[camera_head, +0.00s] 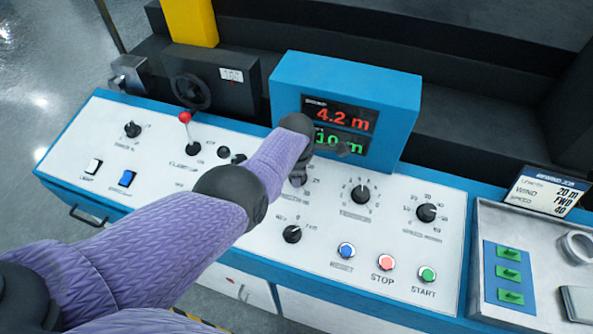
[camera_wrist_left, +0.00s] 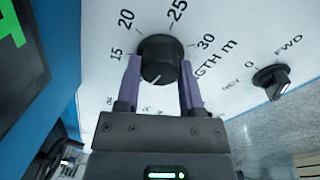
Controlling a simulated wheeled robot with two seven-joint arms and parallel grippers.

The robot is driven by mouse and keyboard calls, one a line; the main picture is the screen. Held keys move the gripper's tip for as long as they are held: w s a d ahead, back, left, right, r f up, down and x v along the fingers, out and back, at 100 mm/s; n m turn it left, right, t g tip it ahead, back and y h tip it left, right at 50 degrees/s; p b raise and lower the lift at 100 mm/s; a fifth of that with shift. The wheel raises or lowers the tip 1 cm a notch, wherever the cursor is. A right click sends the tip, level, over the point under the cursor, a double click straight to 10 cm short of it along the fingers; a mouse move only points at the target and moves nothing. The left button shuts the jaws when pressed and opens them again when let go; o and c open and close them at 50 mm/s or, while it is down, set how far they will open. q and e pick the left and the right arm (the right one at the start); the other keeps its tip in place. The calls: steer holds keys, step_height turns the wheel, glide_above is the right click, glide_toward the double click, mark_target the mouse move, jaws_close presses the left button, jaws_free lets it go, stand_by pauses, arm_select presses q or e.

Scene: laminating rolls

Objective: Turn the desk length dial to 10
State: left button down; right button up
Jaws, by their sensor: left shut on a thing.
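The length dial (camera_wrist_left: 162,58) is a black round knob on the white panel, with 15, 20, 25 and 30 printed around its far side in the left wrist view. Its white pointer line is toward the bottom, slightly left; the number there is hidden. My left gripper (camera_wrist_left: 162,82) has its purple fingers on both sides of the knob and is shut on it. In the head view my left gripper (camera_head: 299,170) reaches down to the panel, and my arm hides much of the dial. The blue display box (camera_head: 395,105) reads 4.2 m in red and apparently 10 m in green. My right gripper is not in view.
Other black dials (camera_head: 361,194) and a speed dial (camera_head: 427,212) lie to the right. Blue, red STOP (camera_head: 386,262) and green START (camera_head: 427,274) buttons are in front. A red-knobbed lever (camera_head: 185,118) stands left of my arm. A work-order card (camera_head: 545,192) stands at right.

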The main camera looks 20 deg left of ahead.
arm_select(q)
steer(key=shift+r, duration=0.1)
steer(key=shift+c, duration=1.3)
jaws_free()
steer(key=shift+o, duration=0.2)
steer(key=shift+r, duration=0.2)
step_height(320, 180, up, 9)
steer(key=s+p, duration=0.1)
steer(key=p, duration=0.7)
steer(key=shift+s+d+r, duration=0.15)
steer(key=shift+s+d, duration=0.05)
steer(key=shift+s, duration=0.1)
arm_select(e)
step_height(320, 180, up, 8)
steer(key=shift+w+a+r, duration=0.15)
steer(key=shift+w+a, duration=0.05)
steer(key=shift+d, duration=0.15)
